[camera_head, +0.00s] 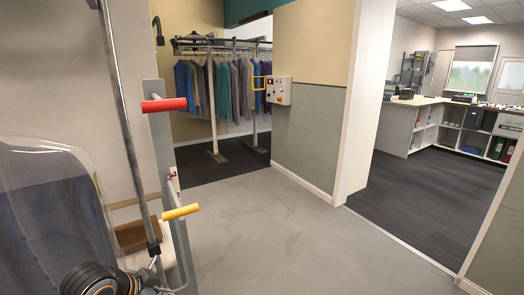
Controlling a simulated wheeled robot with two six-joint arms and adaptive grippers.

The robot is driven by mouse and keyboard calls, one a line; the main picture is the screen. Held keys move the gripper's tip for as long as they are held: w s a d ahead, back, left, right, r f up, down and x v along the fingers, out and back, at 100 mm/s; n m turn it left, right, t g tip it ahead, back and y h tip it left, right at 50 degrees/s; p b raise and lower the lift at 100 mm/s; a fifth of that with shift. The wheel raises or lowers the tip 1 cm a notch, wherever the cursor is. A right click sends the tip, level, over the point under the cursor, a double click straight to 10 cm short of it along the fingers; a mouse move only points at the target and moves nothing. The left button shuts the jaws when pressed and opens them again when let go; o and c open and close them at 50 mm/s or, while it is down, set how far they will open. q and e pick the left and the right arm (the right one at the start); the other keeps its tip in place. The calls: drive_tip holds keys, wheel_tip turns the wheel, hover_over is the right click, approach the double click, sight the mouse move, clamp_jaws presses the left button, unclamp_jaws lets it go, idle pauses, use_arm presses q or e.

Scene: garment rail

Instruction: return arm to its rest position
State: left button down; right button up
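Whether the hands are open or shut is hidden from me. The garment rail (222,45) stands beyond the opening at the back, with several blue, green and grey garments (222,88) hanging from it.
At the left, a machine has a red handle (164,105), a yellow handle (181,212) and a clear cover (50,200). A dark rounded part (88,279) sits below. A control box (279,90) is on the wall. The grey floor (265,235) is clear. A counter (411,101) stands back right.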

use_arm(q)
drive_tip(key=s+f+n+g+y, duration=0.3)
drive_tip(key=s+f+n, duration=0.4)
drive_tip(key=s+f, duration=0.85)
drive_tip(key=s+a+f+p, duration=0.1)
drive_tip(key=s+f, duration=0.1)
drive_tip(key=f, duration=0.7)
drive_tip(key=s+a+f+g+p, duration=0.1)
drive_tip(key=s+f+p, duration=0.1)
drive_tip(key=f, duration=0.6)
drive_tip(key=s+a+f+p, duration=0.1)
drive_tip(key=s+f, duration=0.2)
drive_tip(key=f, duration=0.6)
drive_tip(key=s+f+p, duration=0.1)
drive_tip(key=s+f, duration=0.3)
drive_tip(key=s, duration=0.3)
drive_tip(key=s+a+f+g+p, duration=0.1)
drive_tip(key=s+f, duration=0.4)
drive_tip(key=s, duration=0.3)
drive_tip(key=shift+f+n, duration=0.25)
drive_tip(key=shift+n, duration=0.15)
use_arm(e)
wheel_tip(320, 180, up, 6)
drive_tip(key=shift+w+r, duration=0.15)
drive_tip(key=shift+w, duration=0.25)
use_arm(q)
drive_tip(key=shift+s, duration=0.1)
use_arm(e)
drive_tip(key=shift+d, duration=0.15)
